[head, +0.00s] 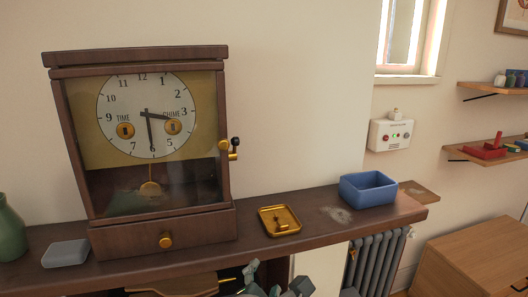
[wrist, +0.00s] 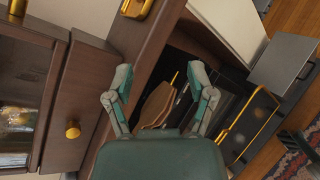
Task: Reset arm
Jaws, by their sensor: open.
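My gripper (wrist: 160,85) is open in the wrist view, its two teal and grey fingers spread apart with nothing between them. Behind the fingers lie the mantel edge and the dark space below it. In the head view parts of my arm and gripper show at the bottom middle, below the shelf's front edge; the fingertips are not clear there. A wooden clock (head: 140,150) stands upright on the mantel shelf (head: 330,228), with its glass door closed. Its drawer with a brass knob (head: 166,241) is shut; the knob also shows in the wrist view (wrist: 73,131).
A brass tray (head: 280,221) with a small item in it, a blue bin (head: 368,188), a grey block (head: 66,253) and a green vase (head: 9,232) stand on the shelf. A radiator (head: 376,262) is below right, beside a wooden cabinet (head: 480,255).

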